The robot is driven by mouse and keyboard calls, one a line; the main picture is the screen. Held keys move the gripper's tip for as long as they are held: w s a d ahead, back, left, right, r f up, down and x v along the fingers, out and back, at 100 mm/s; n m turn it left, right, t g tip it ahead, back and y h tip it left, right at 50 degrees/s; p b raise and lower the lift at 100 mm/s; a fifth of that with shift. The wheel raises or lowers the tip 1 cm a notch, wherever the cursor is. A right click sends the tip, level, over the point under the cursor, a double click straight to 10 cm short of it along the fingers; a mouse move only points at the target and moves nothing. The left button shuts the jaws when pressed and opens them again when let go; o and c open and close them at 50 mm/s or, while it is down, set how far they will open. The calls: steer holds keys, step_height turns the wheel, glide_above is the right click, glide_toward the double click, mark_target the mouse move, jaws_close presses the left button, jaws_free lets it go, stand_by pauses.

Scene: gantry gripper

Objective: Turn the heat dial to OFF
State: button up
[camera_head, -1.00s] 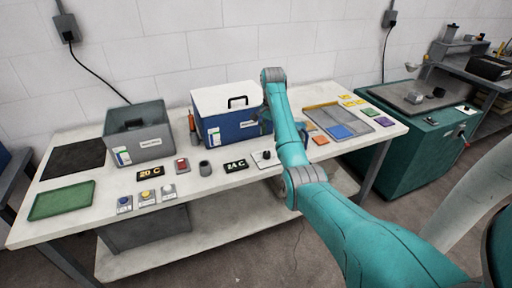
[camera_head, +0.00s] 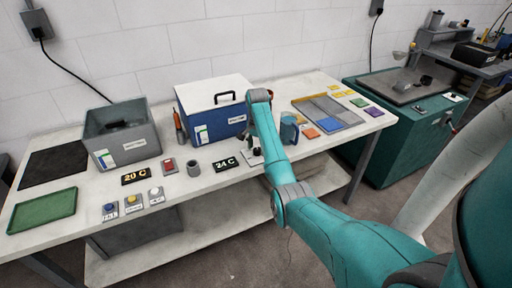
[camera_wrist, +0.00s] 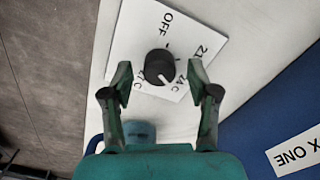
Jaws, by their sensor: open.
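The heat dial (camera_wrist: 160,67) is a black round knob on a white plate (camera_wrist: 140,35) marked OFF, with several temperature labels partly hidden. A white pointer line on the knob faces roughly toward the 24 C label. My gripper (camera_wrist: 160,76) is open, with one finger on each side of the knob in the wrist view. I cannot tell whether the fingers touch it.
A blue box with a white lid (camera_head: 215,122) stands behind the dial. A grey cup (camera_head: 193,170), a 20 C display (camera_head: 135,176) and several buttons lie to the left. A blue mug (camera_head: 289,128) and a tray (camera_head: 327,114) are to the right.

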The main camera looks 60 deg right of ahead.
steer(key=shift+f, duration=0.15)
steer(key=shift+c, duration=0.3)
jaws_close()
